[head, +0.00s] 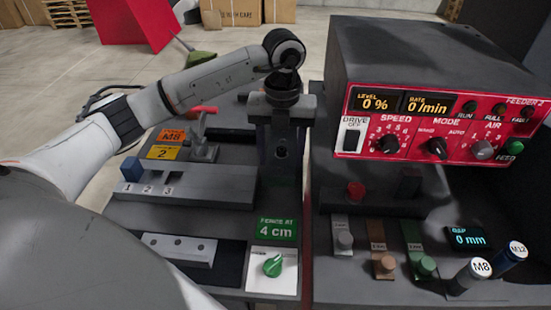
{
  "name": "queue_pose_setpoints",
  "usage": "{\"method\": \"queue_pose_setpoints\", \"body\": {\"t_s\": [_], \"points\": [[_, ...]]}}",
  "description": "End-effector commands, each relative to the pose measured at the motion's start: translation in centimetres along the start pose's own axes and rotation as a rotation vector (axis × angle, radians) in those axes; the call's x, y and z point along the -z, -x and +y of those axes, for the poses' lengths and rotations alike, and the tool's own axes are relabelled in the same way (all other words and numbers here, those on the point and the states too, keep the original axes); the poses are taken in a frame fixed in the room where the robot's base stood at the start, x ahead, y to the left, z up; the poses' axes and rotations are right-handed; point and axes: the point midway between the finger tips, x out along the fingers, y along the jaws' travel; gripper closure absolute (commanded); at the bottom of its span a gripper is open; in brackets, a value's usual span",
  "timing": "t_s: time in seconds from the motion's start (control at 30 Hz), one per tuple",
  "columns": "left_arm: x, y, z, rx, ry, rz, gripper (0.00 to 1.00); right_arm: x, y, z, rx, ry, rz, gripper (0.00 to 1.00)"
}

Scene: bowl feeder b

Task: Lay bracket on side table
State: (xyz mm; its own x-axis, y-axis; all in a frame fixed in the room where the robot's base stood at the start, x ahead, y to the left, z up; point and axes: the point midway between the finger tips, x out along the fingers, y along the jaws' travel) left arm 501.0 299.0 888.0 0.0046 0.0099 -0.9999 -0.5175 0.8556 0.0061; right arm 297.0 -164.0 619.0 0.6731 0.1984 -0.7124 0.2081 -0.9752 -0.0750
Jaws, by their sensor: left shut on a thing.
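My left gripper (282,165) points down over the strip between the left bench and the feeder unit. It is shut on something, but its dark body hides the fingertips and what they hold. I cannot make out a bracket for certain. A pale metal bar with several holes (180,248) lies in a dark recess on the left bench, apart from the gripper. I cannot tell which surface is the side table. My right gripper is not in view.
A feeder control box (440,115) with red panel stands at right. M8 (472,275) and M12 (512,255) cylinders stand at lower right.

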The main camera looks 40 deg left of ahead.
Motion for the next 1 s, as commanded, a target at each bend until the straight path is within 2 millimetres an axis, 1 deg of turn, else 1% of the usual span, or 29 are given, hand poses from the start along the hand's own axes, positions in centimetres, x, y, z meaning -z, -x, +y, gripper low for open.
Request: {"method": "queue_pose_setpoints", "body": {"t_s": [0.17,0.3,0.37,0.63,1.0], "points": [[0.0,-1.2,0.0,0.001,0.000,-0.002,0.81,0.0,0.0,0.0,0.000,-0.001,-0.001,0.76],[0.0,-3.2,-0.1,0.001,0.000,0.000,0.81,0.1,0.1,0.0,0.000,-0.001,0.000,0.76],[0.0,-3.8,-0.1,0.001,0.000,-0.002,0.81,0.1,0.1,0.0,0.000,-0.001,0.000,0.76],[0.0,-4.0,-0.1,0.003,-0.001,-0.004,0.81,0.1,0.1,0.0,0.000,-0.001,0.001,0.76],[0.0,-5.2,-0.1,0.002,-0.001,-0.002,0.81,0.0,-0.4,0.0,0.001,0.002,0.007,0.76]]}}
